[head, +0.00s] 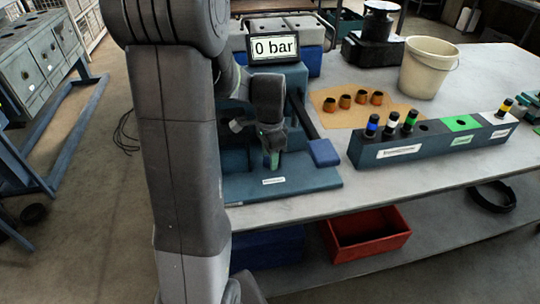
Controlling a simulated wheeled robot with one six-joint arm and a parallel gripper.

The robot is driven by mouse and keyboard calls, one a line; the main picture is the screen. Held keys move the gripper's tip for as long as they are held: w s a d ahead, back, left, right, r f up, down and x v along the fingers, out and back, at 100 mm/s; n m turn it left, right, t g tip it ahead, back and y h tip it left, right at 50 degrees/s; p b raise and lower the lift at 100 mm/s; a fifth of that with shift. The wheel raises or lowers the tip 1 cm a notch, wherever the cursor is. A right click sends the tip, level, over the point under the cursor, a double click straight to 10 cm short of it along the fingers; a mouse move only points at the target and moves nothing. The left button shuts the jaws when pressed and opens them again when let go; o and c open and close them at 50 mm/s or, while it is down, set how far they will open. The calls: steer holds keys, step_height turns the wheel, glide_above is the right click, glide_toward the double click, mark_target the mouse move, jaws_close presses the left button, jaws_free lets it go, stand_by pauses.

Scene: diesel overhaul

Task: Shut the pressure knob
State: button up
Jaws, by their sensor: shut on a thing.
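The blue-grey test stand (310,180) stands at the near left of the bench, with a display (274,48) reading "0 bar" at its top. My gripper (271,146) points down in front of the stand's column. It is shut on what seems to be the pressure knob, which the jaws and wrist hide almost wholly. A small green part (274,161) shows just below the jaws; I cannot tell what it belongs to. A lever with a flat blue end (323,152) reaches out right of my gripper.
A rack (385,155) with several colour-banded injectors lies to the right. Behind it are several brass-coloured cups (346,101) on a tan mat and a cream bucket (428,68). A red bin (365,234) is on the lower shelf.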

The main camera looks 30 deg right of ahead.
steer(key=o, duration=1)
step_height(320, 180, up, 14)
steer(key=shift+f, duration=0.1)
step_height(320, 180, down, 14)
steer(key=shift+f, duration=0.1)
steer(key=shift+r+n, duration=0.2)
steer(key=shift+n, duration=0.3)
stand_by(0.3)
